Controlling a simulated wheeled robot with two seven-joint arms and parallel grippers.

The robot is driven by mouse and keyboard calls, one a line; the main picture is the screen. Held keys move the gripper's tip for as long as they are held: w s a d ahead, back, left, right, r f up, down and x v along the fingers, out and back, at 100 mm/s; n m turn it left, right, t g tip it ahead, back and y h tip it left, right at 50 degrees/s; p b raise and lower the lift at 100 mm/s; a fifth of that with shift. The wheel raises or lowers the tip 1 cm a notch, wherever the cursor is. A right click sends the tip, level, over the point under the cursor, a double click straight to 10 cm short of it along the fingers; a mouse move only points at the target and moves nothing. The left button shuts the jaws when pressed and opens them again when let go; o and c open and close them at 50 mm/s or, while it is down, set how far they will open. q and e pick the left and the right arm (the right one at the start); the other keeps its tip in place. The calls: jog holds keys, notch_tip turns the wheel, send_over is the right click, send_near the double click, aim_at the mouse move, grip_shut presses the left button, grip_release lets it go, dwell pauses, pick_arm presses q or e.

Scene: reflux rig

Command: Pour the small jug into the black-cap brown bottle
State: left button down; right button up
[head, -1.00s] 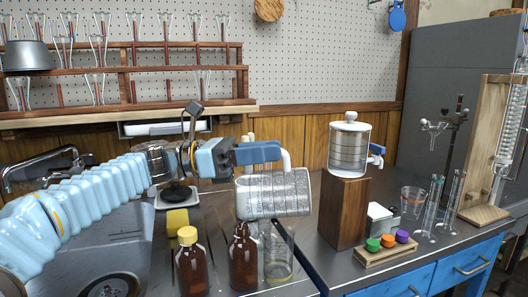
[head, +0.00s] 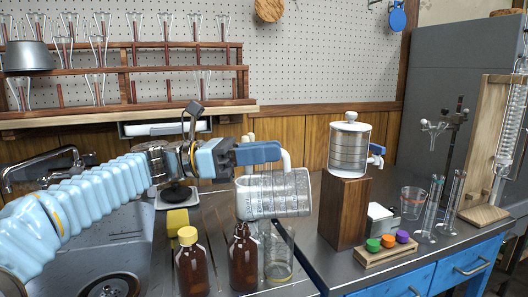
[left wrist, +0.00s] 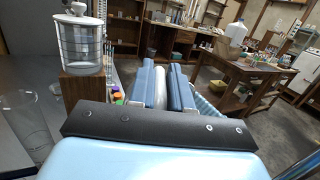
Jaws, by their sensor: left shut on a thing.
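The small jug (head: 275,193) is clear and lies tipped nearly on its side in the air, with its handle (head: 286,160) up at the right. My left gripper (head: 270,153) is shut on that handle. In the left wrist view the gripper (left wrist: 162,88) has a pale handle between its blue fingers. A brown bottle (head: 243,262) stands upright under the jug's left end. Its dark top is close to the jug and partly hidden, so I cannot tell whether a cap is on. I cannot make out any flowing liquid. My right gripper is out of view.
A yellow-cap brown bottle (head: 190,265) stands left of the brown bottle, and a clear glass cylinder (head: 278,262) stands close on its right. A lidded dispenser (head: 349,148) sits on a wooden block (head: 345,212) to the right. The sink (head: 125,245) is at the left.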

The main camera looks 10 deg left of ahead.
aim_at(300, 169)
pick_arm(q)
jog(key=shift+a+f+h+b, duration=0.1)
jog(key=shift+a+h+b, duration=0.3)
jog(key=shift+a+b, duration=0.1)
jog(key=shift+s+a+r+h, duration=0.15)
jog(key=shift+a+r+h, duration=0.05)
jog(key=shift+a+h, duration=0.2)
jog(key=shift+d+r, duration=0.2)
jog(key=shift+d, duration=0.05)
jog(key=d+y+p, duration=0.1)
jog(key=p, duration=0.1)
jog(key=d+y+p, duration=0.2)
jog(key=p, duration=0.1)
jog(key=d+f+y+p, duration=0.1)
jog(key=d+p, duration=0.1)
jog(key=p, duration=0.1)
jog(key=shift+w+y, duration=0.4)
jog(key=shift+w+d+f+y+p, duration=0.15)
jog(key=shift+d+f+y+p, duration=0.25)
jog(key=shift+p, duration=0.1)
jog(key=shift+w+d+f+n+g+y+b, duration=0.1)
jog(key=shift+d+f+n+g+y+b, duration=0.1)
jog(key=shift+d+f+y, duration=0.35)
jog(key=shift+d+f+n+g+y+b, duration=0.2)
jog(key=shift+d+f+y, duration=0.15)
jog(key=shift+f, duration=0.3)
